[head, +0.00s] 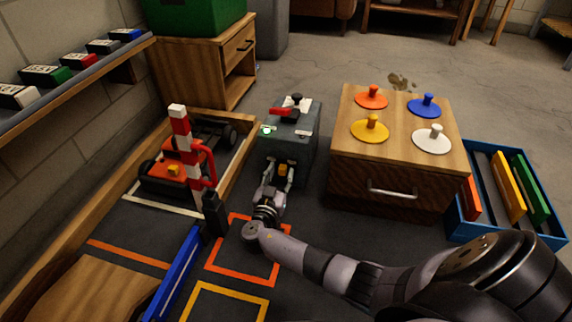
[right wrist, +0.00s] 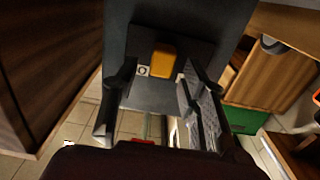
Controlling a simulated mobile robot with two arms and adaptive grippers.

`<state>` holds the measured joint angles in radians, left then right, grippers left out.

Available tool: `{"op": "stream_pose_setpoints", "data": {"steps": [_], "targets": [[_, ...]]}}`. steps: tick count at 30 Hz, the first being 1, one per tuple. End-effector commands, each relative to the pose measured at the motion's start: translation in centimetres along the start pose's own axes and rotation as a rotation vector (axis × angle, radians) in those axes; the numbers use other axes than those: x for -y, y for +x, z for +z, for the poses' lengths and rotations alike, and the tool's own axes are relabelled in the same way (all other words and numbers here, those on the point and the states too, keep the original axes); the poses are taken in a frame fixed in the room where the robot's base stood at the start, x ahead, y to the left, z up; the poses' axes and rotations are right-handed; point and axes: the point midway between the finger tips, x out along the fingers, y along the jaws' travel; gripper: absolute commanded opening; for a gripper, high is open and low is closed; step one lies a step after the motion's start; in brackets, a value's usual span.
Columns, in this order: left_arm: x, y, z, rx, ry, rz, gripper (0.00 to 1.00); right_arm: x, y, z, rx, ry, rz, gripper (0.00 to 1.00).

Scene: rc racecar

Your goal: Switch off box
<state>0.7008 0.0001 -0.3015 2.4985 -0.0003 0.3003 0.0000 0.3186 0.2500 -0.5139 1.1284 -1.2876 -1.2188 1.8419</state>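The box (head: 312,152) is dark grey and stands on the floor in the middle of the head view. A green light (head: 267,130) glows near its upper left corner, and a red and black part (head: 292,111) sits on top. In the right wrist view, an orange switch (right wrist: 163,61) sits on the box's dark face, with a white "O" label on its left. My right gripper (head: 279,172) is at the box's near face. Its fingers (right wrist: 157,84) are spread, with the switch just beyond the tips and nothing held. My left gripper is out of view.
A wooden cabinet (head: 378,178) with several coloured knobbed discs on top stands close on the right. A blue crate (head: 510,237) holds coloured panels beside it. On the left, a wood-edged track holds an orange car (head: 170,175) and a red-white striped post (head: 181,130).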

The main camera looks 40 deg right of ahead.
Motion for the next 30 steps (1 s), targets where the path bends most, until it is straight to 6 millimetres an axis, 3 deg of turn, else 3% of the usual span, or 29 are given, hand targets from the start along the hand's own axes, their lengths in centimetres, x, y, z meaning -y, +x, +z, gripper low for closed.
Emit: {"op": "stream_pose_setpoints", "data": {"steps": [8,26,30], "targets": [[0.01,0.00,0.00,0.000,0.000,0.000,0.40,0.09,-0.11,0.03,0.001,0.000,0.000,0.40],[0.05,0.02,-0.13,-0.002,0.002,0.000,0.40,0.05,-0.08,0.04,0.001,0.000,0.000,0.01],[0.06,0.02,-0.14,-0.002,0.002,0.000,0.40,0.04,-0.08,0.04,0.001,-0.001,0.000,0.00]]}}
